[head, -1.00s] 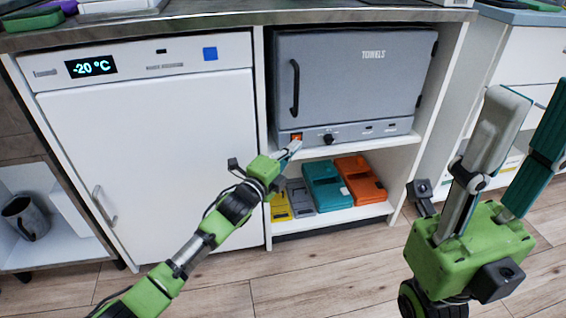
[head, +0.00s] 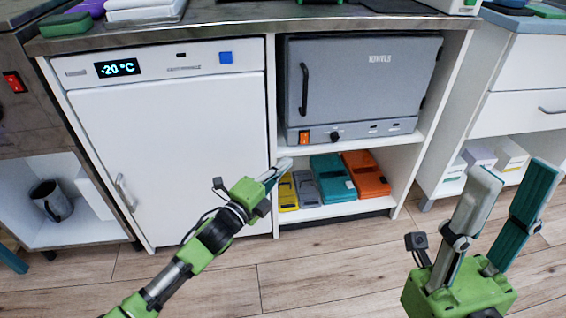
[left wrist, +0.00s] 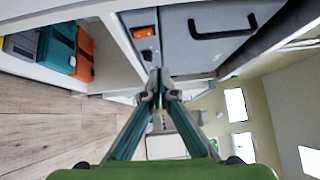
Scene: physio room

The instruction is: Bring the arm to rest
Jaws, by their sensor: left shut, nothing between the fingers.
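My left gripper (head: 279,170) is shut and empty. It hangs in front of the cabinet, below and left of the towel warmer's orange switch (head: 305,137), apart from it. In the left wrist view, its fingertips (left wrist: 158,78) meet, with the switch (left wrist: 147,31) beyond them. The grey towel warmer (head: 362,85) stands on the upper shelf with its door closed. My right gripper (head: 512,172) is open and empty at the lower right, its two long fingers pointing up and apart.
Yellow, grey, teal and orange cases (head: 366,174) stand on the lower shelf. A white appliance (head: 170,150) reading -20 °C is to the left. A dark mug (head: 51,201) sits in a cubby at far left. The wooden floor (head: 330,260) in front is clear.

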